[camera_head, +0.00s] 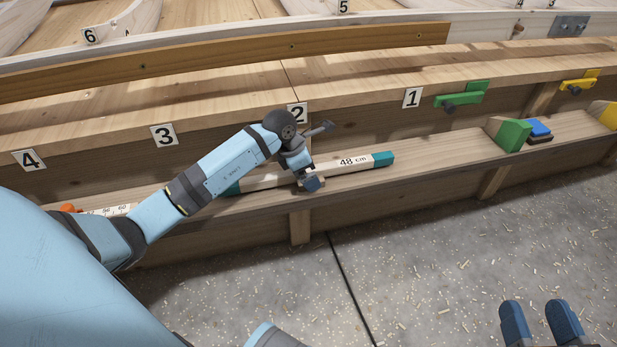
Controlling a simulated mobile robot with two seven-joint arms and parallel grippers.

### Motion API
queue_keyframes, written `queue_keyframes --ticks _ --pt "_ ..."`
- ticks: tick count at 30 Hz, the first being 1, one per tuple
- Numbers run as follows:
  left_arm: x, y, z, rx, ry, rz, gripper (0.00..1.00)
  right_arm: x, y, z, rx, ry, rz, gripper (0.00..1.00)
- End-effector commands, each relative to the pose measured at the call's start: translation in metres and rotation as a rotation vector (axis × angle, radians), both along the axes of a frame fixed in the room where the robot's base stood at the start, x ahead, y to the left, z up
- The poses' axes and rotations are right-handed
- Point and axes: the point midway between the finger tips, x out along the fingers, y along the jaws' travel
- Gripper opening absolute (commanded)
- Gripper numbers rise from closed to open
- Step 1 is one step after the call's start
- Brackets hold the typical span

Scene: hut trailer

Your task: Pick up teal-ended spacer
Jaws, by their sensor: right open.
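The teal-ended spacer (353,163) is a long pale wooden bar marked "48 cm". It lies on the lower wooden ledge, below labels 2 and 1. Its right teal end is clear, and its left teal end shows partly behind my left arm. My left gripper (309,179) is at the middle of the bar and covers part of it. Its fingers are small and partly hidden, so I cannot tell whether they grip the bar. My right gripper (541,322) is at the bottom right, over the floor, with two blue fingertips apart and nothing between them.
The ledge (430,160) is bare right of the spacer, up to a green block (509,134) and a blue block (538,127). A green clamp (463,97) and a yellow clamp (579,84) sit on the upper beam. A marked strip (108,211) lies at the left.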

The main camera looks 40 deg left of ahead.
Motion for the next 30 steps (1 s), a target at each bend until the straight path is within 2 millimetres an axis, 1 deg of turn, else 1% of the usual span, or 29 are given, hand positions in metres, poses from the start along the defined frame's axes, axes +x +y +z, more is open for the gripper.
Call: queue_keyframes --ticks 5,6,8,9,11,12,14,23,26,28,30 --pt "0.000 0.000 0.001 0.001 -0.001 0.000 1.00 0.000 0.000 0.003 0.003 -0.006 0.001 0.57" --pt "0.000 0.000 0.001 0.001 -0.001 0.000 0.95 0.000 0.000 0.002 0.002 -0.006 0.001 0.57" --pt "0.000 0.000 0.001 0.001 -0.001 0.000 0.82 -0.001 0.000 0.002 0.003 -0.003 0.001 0.57" --pt "0.000 0.000 0.001 0.001 -0.001 0.000 0.72 -0.001 0.000 0.002 0.002 -0.002 0.001 0.57" --pt "0.000 0.000 0.001 0.001 -0.001 0.000 0.59 -0.001 0.001 0.001 0.003 -0.001 0.001 0.57" --pt "0.000 0.000 0.001 0.001 -0.001 0.000 0.49 -0.001 0.000 0.001 0.002 0.000 0.001 0.57" --pt "0.000 0.000 0.001 0.001 -0.001 0.000 0.37 -0.001 0.001 0.001 0.003 0.002 0.001 0.57" --pt "0.000 0.000 0.004 0.001 -0.002 0.000 0.37 -0.001 0.001 0.002 0.004 0.003 0.001 0.57" --pt "0.000 0.001 0.012 0.002 -0.003 -0.001 0.37 -0.002 0.001 0.005 0.008 0.012 0.002 0.57" --pt "0.000 0.001 0.020 0.003 -0.004 0.000 0.37 -0.002 0.001 0.006 0.014 0.026 0.004 0.57" --pt "0.001 0.001 0.033 0.003 -0.004 0.000 0.37 -0.005 0.002 0.008 0.026 0.050 0.007 0.57"
